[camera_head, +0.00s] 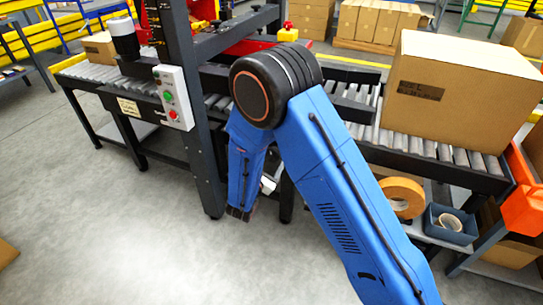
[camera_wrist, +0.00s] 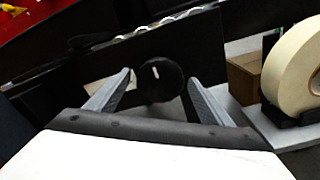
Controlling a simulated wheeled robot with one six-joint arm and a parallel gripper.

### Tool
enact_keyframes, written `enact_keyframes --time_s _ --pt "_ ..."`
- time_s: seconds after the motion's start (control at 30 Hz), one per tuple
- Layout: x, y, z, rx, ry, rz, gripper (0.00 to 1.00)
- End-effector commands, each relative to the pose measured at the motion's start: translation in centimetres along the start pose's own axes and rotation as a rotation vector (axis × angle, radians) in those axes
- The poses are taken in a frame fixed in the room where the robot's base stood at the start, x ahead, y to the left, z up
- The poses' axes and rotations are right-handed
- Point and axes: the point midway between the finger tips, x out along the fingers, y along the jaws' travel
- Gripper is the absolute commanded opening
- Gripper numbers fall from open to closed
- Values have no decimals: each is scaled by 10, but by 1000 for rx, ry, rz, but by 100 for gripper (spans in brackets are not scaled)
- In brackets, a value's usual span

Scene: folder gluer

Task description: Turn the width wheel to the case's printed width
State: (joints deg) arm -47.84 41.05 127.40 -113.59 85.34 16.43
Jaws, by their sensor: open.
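In the wrist view, a round black wheel (camera_wrist: 160,78) with a short white mark sits on the dark frame of the machine. My gripper (camera_wrist: 158,85) is open, with one finger on each side of the wheel in the picture. I cannot tell whether the fingers touch it. In the head view my blue arm hides the wheel and most of my gripper. A large brown case (camera_head: 462,95) stands on the roller conveyor (camera_head: 460,157) at the right. It bears a dark printed label (camera_head: 420,90), too small to read surely.
A tape roll (camera_wrist: 296,70) stands close to the right of my gripper in the wrist view. A control box (camera_head: 173,97) with coloured buttons hangs on the machine's dark post (camera_head: 198,120). A blue bin (camera_head: 451,224) sits low at the right.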

Motion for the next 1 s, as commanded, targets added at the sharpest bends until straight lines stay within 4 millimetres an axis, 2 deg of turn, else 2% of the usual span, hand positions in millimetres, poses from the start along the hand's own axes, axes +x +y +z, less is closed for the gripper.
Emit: enact_keyframes --time_s 0.2,0.47,0.5,0.67,1.0 --pt "14 0 0 0 0 -1 74" --pt "15 0 0 0 0 0 74" --pt "15 0 0 0 0 0 72" --pt "15 0 0 0 0 0 33" --pt "14 0 0 -32 1 -1 33"
